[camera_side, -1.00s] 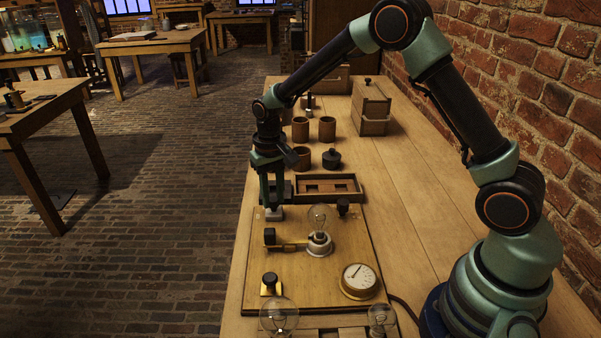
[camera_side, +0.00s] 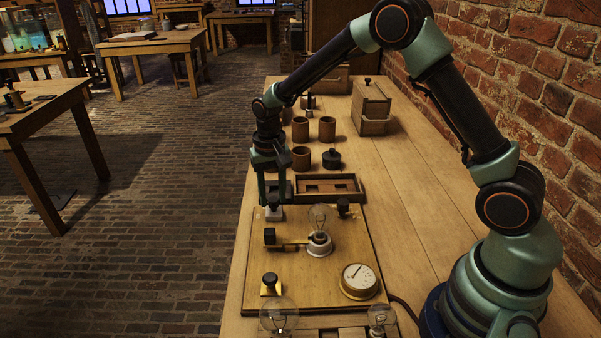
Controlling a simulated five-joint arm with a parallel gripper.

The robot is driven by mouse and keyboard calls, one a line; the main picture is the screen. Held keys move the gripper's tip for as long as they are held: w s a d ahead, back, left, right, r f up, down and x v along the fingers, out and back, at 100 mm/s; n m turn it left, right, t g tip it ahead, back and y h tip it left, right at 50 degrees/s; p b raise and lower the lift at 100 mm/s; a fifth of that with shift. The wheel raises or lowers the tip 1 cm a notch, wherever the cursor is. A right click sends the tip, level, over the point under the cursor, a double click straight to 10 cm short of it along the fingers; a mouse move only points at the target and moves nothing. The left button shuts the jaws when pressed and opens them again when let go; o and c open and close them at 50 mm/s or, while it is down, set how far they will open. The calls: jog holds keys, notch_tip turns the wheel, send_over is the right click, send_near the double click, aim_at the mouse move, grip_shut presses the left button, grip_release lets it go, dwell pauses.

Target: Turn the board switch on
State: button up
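The wooden board (camera_side: 320,275) lies on the bench in front of my arm. Near its far left corner is a small pale block (camera_side: 274,213) with a dark knob above it; I cannot tell for sure that this is the switch. My gripper (camera_side: 273,203) points down there, its fingers apart on either side of the dark knob; contact is unclear. A black knob (camera_side: 269,237) stands beside a brass strip (camera_side: 290,244) that runs toward an unlit bulb (camera_side: 319,217) in a pale socket. Another black knob (camera_side: 270,279) stands on a brass plate.
A round gauge (camera_side: 359,280) sits at the board's right. A wooden tray (camera_side: 350,196), brown cups (camera_side: 327,129) and a dark lidded jar (camera_side: 331,159) stand behind. Two glass bulbs (camera_side: 279,315) are at the front edge. The bench's right side is mostly clear.

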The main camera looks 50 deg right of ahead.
aim_at(273, 199)
jog(key=shift+o, duration=0.6)
notch_tip(273, 199, up, 12)
jog(key=shift+r, duration=0.1)
dwell(0.4)
